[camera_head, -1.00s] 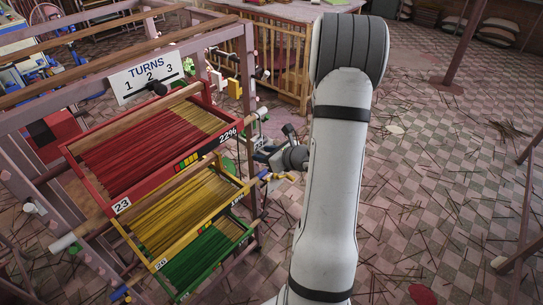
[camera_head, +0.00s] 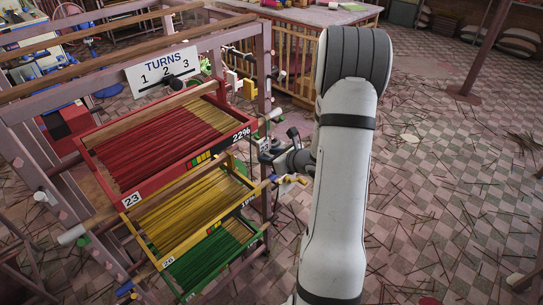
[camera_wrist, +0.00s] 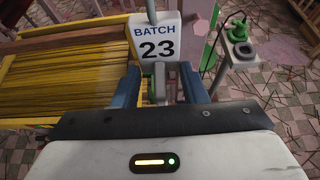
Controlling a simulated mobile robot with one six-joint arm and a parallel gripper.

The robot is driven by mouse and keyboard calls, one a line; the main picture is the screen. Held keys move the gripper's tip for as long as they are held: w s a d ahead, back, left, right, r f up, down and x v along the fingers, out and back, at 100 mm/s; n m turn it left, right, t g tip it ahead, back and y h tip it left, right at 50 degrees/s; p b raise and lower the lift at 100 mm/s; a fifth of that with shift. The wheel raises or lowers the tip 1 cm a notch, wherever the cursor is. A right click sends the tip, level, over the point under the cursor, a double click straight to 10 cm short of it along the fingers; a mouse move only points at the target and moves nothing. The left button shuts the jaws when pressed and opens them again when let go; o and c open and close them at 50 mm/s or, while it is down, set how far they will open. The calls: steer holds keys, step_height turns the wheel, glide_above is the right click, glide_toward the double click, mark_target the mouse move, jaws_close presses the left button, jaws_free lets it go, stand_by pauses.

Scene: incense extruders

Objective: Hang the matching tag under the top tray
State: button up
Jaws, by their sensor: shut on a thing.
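A white tag reading "BATCH 23" (camera_wrist: 156,42) stands upright just past my fingertips in the wrist view. My gripper (camera_wrist: 158,88) is shut on the tag's lower part, between two blue-grey fingers; the gripped part is mostly hidden. The top tray (camera_head: 104,166) is red, holds red and some yellowish sticks, and is labelled 23 and 22%. In the head view my gripper (camera_head: 270,152) is just right of the tray rack, close to the red tray's right front corner. The tag cannot be made out clearly there.
A yellow tray (camera_head: 152,255), labelled 20, and a green tray (camera_head: 192,293) sit below the red one. A "TURNS 1 2 3" sign (camera_head: 162,70) is above. Pink rack posts (camera_head: 265,95) and a yellow-handled part (camera_head: 292,179) are near my gripper. Sticks litter the floor at right.

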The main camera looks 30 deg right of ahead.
steer(key=o, duration=1.4)
steer(key=shift+s+d, duration=0.1)
steer(key=shift+s, duration=0.05)
steer(key=shift+s+d+b, duration=0.15)
steer(key=shift+s+d, duration=0.35)
steer(key=shift+s, duration=0.9)
steer(key=shift+s+d+b, duration=0.1)
steer(key=shift+s+d, duration=0.35)
steer(key=shift+s, duration=0.9)
steer(key=shift+s+d+b, duration=0.15)
steer(key=shift+s+d, duration=0.35)
steer(key=shift+s, duration=0.9)
